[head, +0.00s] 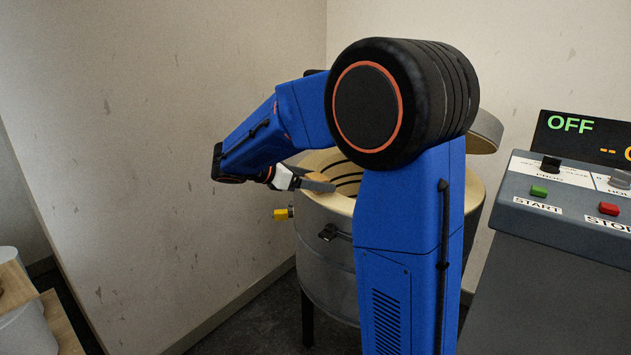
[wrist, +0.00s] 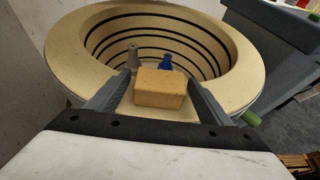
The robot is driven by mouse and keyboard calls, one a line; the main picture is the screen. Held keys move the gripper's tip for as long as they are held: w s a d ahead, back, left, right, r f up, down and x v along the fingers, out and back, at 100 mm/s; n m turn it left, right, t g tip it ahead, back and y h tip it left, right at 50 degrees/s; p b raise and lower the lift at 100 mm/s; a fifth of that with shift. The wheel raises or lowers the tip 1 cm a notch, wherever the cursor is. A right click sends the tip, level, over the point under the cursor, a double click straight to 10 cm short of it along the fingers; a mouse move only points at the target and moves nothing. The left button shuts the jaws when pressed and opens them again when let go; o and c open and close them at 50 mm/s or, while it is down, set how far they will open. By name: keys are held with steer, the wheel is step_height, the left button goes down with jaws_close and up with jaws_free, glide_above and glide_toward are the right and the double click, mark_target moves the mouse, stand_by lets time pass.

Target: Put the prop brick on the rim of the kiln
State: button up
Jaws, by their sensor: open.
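The prop brick (wrist: 160,88), a tan-orange block, appears to sit on the near part of the kiln's pale rim (wrist: 245,75) in the wrist view. My gripper (wrist: 159,80) is open, with one finger on each side of the brick and a small gap to each. In the head view, my gripper (head: 312,184) is at the left side of the kiln (head: 325,245), and a sliver of the brick (head: 319,177) shows by the fingers. The brick's underside is hidden. My arm covers much of the kiln in the head view.
Inside the kiln stand a blue vase (wrist: 165,62) and a grey vessel (wrist: 132,57). The raised lid (head: 486,130) is behind my arm. A grey control box (head: 570,205) stands at right, its display reading OFF. A wall is close at left.

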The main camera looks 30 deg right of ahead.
steer(key=shift+a+r, duration=0.15)
steer(key=shift+r, duration=0.05)
steer(key=s+v, duration=0.1)
steer(key=v, duration=1.1)
steer(key=s+d+f+m+y, duration=0.1)
steer(key=s+f+m+y, duration=0.1)
steer(key=s, duration=0.3)
steer(key=s+d+f+m+t+y, duration=0.1)
steer(key=s+f+m+y, duration=0.2)
steer(key=s, duration=0.3)
steer(key=s+d+f+m+y, duration=0.1)
steer(key=s+f+m+y, duration=0.1)
steer(key=s, duration=0.3)
steer(key=s+a+f+m+t+y, duration=0.2)
steer(key=s+a+f+m+y, duration=0.1)
steer(key=s, duration=0.4)
steer(key=s+a+f+m+t+y, duration=0.2)
steer(key=s+a+f+m+y, duration=0.1)
steer(key=s+m, duration=0.4)
step_height(320, 180, down, 3)
steer(key=shift+a+r+t+y, duration=0.15)
steer(key=shift+a+t+y, duration=0.15)
steer(key=shift+a, duration=0.35)
